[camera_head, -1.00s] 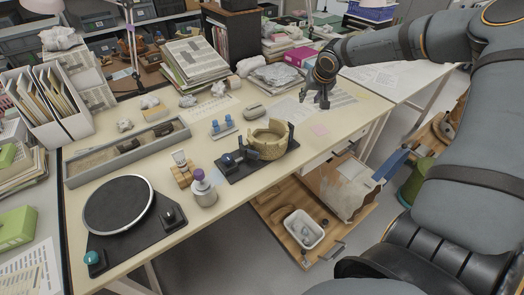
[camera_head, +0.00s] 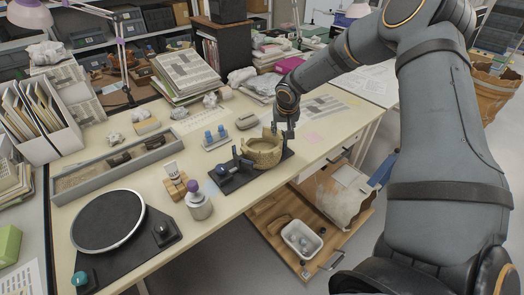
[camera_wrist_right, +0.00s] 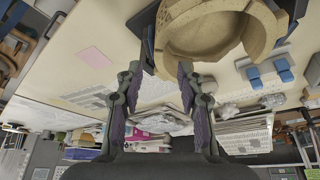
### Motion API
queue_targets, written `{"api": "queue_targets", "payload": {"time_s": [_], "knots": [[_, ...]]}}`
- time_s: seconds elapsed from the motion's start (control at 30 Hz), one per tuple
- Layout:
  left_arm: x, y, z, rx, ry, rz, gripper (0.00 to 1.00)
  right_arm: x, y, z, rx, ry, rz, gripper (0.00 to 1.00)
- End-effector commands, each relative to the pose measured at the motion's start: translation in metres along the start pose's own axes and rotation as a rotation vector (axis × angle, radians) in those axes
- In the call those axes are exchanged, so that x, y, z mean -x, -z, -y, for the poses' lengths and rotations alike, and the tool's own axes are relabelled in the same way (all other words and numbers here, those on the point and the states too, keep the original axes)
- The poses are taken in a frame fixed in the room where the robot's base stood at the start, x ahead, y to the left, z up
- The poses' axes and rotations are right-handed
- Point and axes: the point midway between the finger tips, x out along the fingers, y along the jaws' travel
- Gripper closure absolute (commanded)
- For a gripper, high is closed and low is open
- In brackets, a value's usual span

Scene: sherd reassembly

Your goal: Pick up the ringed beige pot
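The ringed beige pot (camera_head: 262,152), a broken open vessel with a jagged rim, sits on a dark stand (camera_head: 236,178) on the cream workbench. In the right wrist view the pot (camera_wrist_right: 207,50) shows at the top, just beyond the fingers and right of centre. My right gripper (camera_head: 284,130) is at the pot's back right rim in the head view. In the wrist view its fingers (camera_wrist_right: 160,70) are spread with nothing between them. Whether a fingertip touches the pot I cannot tell. My left gripper is in neither view.
Blue clamps (camera_head: 215,136) stand behind the pot. A purple-topped jar (camera_head: 198,203) and a black turntable (camera_head: 108,221) are to the left. A pink note (camera_head: 314,137) lies on clear bench to the right.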

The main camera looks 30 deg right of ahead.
Motion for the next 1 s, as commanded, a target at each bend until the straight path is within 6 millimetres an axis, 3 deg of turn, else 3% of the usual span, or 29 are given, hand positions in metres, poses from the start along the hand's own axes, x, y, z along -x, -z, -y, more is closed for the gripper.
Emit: {"api": "queue_targets", "payload": {"time_s": [0.2, 0.47, 0.77, 1.0], "knots": [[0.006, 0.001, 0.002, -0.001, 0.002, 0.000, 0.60, -0.035, -0.004, -0.002, 0.002, -0.002, 0.003, 0.62], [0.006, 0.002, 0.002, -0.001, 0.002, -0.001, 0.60, -0.040, -0.004, -0.002, 0.001, 0.001, 0.001, 0.62], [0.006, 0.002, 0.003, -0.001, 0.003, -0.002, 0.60, -0.039, -0.004, -0.002, 0.001, 0.001, 0.001, 1.00], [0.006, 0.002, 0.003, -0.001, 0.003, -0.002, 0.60, -0.039, -0.004, -0.002, 0.001, 0.001, 0.001, 1.00]]}}
